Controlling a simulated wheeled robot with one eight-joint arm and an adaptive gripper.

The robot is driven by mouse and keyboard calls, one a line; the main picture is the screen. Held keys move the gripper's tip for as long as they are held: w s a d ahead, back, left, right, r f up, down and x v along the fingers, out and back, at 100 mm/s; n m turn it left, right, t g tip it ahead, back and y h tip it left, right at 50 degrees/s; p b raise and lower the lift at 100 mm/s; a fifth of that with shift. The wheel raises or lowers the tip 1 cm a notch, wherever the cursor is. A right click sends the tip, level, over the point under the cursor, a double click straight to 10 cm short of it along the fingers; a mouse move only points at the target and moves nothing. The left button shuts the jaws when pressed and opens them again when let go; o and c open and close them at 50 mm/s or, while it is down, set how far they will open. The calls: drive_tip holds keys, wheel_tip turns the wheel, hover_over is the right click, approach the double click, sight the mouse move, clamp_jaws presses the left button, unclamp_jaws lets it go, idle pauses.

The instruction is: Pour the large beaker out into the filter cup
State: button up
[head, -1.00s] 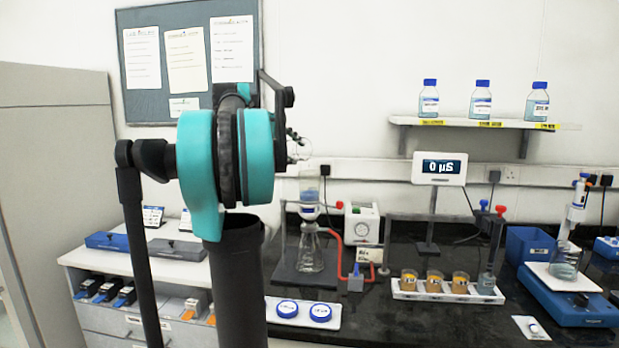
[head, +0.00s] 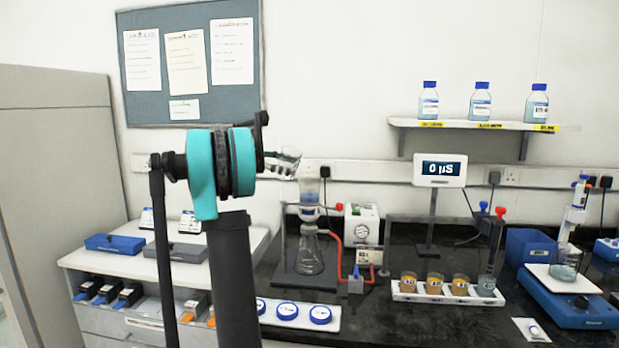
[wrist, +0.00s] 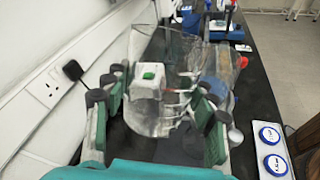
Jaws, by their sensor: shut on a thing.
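In the head view the beaker (head: 284,161) is tilted, above and just left of the filter cup (head: 309,186). The filter cup is clear, holds blue liquid, and sits upright on a conical glass flask (head: 309,257) at a stand. Whether liquid is left in the beaker, or is flowing from it, I cannot tell. My arm hides part of the gripper in the head view.
A white pump box (head: 361,226) with red tubing stands right of the flask. A white rack (head: 440,292) holds amber-filled cups farther right. Blue-lidded round containers (head: 287,310) lie in front. A display (head: 439,170) stands behind. The black bench's front middle is clear.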

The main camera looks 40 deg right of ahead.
sight(284, 177)
drive_tip(key=f, duration=0.3)
drive_tip(key=shift+w+f+n+g, duration=0.25)
drive_tip(key=shift+w+n+g, duration=0.05)
drive_tip(key=shift+w+n, duration=0.1)
drive_tip(key=shift+w+f+n+g+h, duration=0.35)
drive_tip(key=shift+w+n+g+h, duration=0.05)
drive_tip(key=shift+n+h, duration=0.1)
drive_tip(key=shift+w+f+n+g+h, duration=0.25)
drive_tip(key=shift+w+n+g+h, duration=0.15)
drive_tip(key=shift+n+h, duration=0.3)
